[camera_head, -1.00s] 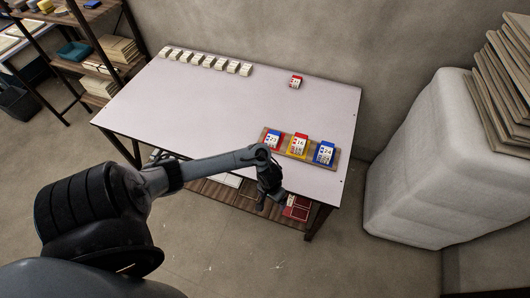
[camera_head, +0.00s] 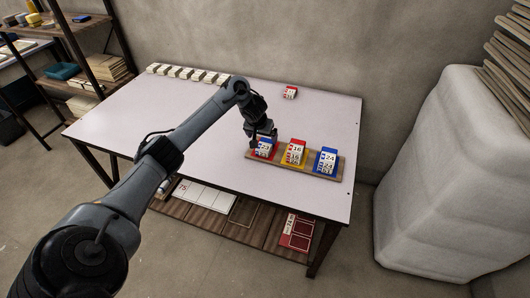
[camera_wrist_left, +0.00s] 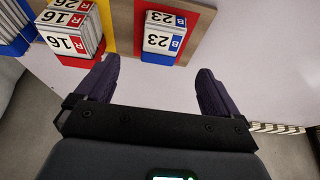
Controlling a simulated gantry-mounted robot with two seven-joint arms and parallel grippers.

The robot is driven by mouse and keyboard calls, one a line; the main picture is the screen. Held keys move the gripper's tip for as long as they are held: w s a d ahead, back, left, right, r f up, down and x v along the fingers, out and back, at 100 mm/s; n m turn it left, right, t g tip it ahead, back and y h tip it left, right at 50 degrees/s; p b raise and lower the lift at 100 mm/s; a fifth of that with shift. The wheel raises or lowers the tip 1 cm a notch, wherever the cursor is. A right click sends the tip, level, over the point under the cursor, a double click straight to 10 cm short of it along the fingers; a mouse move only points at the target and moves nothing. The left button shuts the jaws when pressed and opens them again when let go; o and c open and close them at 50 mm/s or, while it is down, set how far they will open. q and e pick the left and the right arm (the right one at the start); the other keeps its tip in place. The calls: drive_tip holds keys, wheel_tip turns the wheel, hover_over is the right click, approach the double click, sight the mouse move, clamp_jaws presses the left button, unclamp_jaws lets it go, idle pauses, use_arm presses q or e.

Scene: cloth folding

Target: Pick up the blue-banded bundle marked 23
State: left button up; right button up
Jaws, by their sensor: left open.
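The bundle marked 23 (camera_head: 264,148), white with a blue band, stands on the red section of a wooden tray (camera_head: 322,176). In the left wrist view the 23 bundle (camera_wrist_left: 160,42) shows a blue "B" strip. My left gripper (camera_head: 262,135) is right at this bundle and partly hides it in the head view. In the wrist view its dark fingers (camera_wrist_left: 155,88) are spread wide, with nothing between the tips. My right gripper is not in view.
Red-banded bundles marked 16 and 26 (camera_wrist_left: 68,35) stand close by on the tray's yellow section. A bundle marked 24 (camera_head: 327,160) is on the blue section. Several white blocks (camera_head: 187,73) line the table's back edge, and a red-banded bundle (camera_head: 290,92) stands alone.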

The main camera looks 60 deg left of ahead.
sight(265, 145)
use_arm(q)
drive_tip(key=b+x, duration=0.1)
drive_tip(key=x, duration=0.2)
drive_tip(key=shift+f, duration=0.3)
drive_tip(key=b+x, duration=0.4)
drive_tip(key=x, duration=0.1)
drive_tip(key=shift+w+a, duration=0.15)
drive_tip(key=shift+a, duration=0.05)
drive_tip(key=c, duration=1.1)
